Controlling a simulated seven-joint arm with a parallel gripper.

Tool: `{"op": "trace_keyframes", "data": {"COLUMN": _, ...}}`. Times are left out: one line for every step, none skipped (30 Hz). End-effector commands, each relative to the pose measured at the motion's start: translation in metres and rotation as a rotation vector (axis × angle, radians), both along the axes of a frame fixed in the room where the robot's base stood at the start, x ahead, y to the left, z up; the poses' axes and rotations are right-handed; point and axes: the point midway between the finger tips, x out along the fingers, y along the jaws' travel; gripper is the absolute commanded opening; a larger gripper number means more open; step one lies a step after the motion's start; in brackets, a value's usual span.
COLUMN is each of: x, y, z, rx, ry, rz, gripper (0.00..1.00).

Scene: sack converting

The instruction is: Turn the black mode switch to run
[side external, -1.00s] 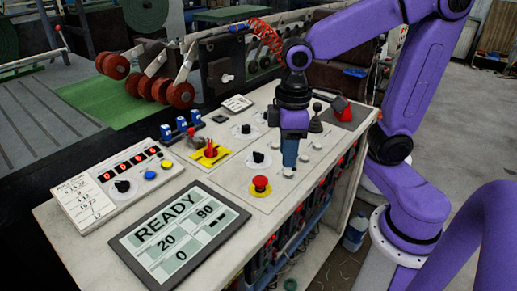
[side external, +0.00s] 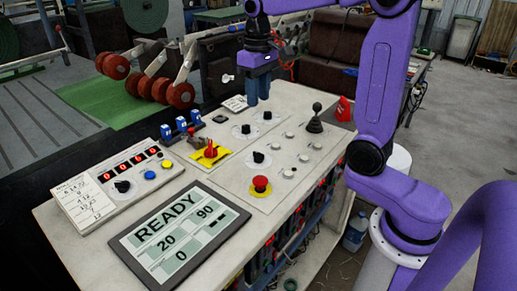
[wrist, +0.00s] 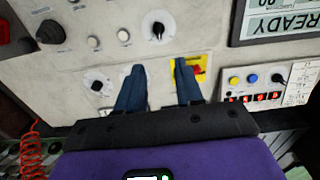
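Several black knobs on round white dials sit on the panel: one nearest the red mushroom button (side external: 258,157), a middle one (side external: 246,129) and a back one (side external: 267,116). Their labels are too small to read, so I cannot tell which is the mode switch. My gripper (side external: 258,99) is above the back of the panel, fingers pointing down, apart and empty. In the wrist view, the front knob (wrist: 157,30) stands upright beyond the fingertips. The back knob (wrist: 97,86) lies left of the fingers. The left finger partly hides the middle knob.
A red switch on a yellow plate (side external: 210,152), a red mushroom button (side external: 260,185) and a black joystick (side external: 315,119) stand up from the panel. A box with another black knob (side external: 122,186) and a READY screen (side external: 178,232) are at left.

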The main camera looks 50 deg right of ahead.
Motion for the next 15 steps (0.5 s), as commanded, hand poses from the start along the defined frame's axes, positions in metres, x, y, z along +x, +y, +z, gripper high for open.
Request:
{"op": "trace_keyframes", "data": {"x": 0.001, "y": -0.002, "z": 0.001, "rx": 0.0, "ry": 0.001, "rz": -0.01, "gripper": 0.36}}
{"op": "trace_keyframes", "data": {"x": 0.001, "y": -0.002, "z": 0.001, "rx": 0.0, "ry": 0.001, "rz": -0.013, "gripper": 0.36}}
{"op": "trace_keyframes", "data": {"x": 0.002, "y": -0.003, "z": 0.0, "rx": 0.0, "ry": 0.002, "rz": -0.017, "gripper": 0.36}}
{"op": "trace_keyframes", "data": {"x": 0.002, "y": -0.004, "z": -0.001, "rx": 0.0, "ry": 0.002, "rz": -0.018, "gripper": 0.36}}
{"op": "trace_keyframes", "data": {"x": 0.002, "y": -0.004, "z": -0.003, "rx": 0.0, "ry": 0.003, "rz": -0.019, "gripper": 0.36}}
{"op": "trace_keyframes", "data": {"x": 0.002, "y": -0.004, "z": -0.006, "rx": 0.0, "ry": 0.003, "rz": -0.019, "gripper": 0.36}}
{"op": "trace_keyframes", "data": {"x": 0.002, "y": -0.004, "z": -0.009, "rx": 0.0, "ry": 0.004, "rz": -0.019, "gripper": 0.36}}
{"op": "trace_keyframes", "data": {"x": 0.001, "y": -0.004, "z": -0.013, "rx": 0.0, "ry": 0.005, "rz": -0.018, "gripper": 0.36}}
{"op": "trace_keyframes", "data": {"x": 0.002, "y": -0.004, "z": -0.018, "rx": 0.0, "ry": 0.004, "rz": -0.018, "gripper": 0.36}}
{"op": "trace_keyframes", "data": {"x": 0.001, "y": -0.004, "z": -0.023, "rx": 0.0, "ry": 0.006, "rz": -0.018, "gripper": 0.36}}
{"op": "trace_keyframes", "data": {"x": 0.001, "y": -0.004, "z": -0.028, "rx": 0.0, "ry": 0.005, "rz": -0.018, "gripper": 0.36}}
{"op": "trace_keyframes", "data": {"x": 0.001, "y": -0.003, "z": -0.035, "rx": 0.0, "ry": 0.006, "rz": -0.018, "gripper": 0.36}}
{"op": "trace_keyframes", "data": {"x": 0.001, "y": -0.003, "z": -0.041, "rx": 0.0, "ry": 0.007, "rz": -0.018, "gripper": 0.36}}
{"op": "trace_keyframes", "data": {"x": 0.001, "y": -0.004, "z": -0.047, "rx": 0.0, "ry": 0.008, "rz": -0.018, "gripper": 0.36}}
{"op": "trace_keyframes", "data": {"x": 0.001, "y": -0.004, "z": -0.054, "rx": 0.0, "ry": 0.007, "rz": -0.018, "gripper": 0.36}}
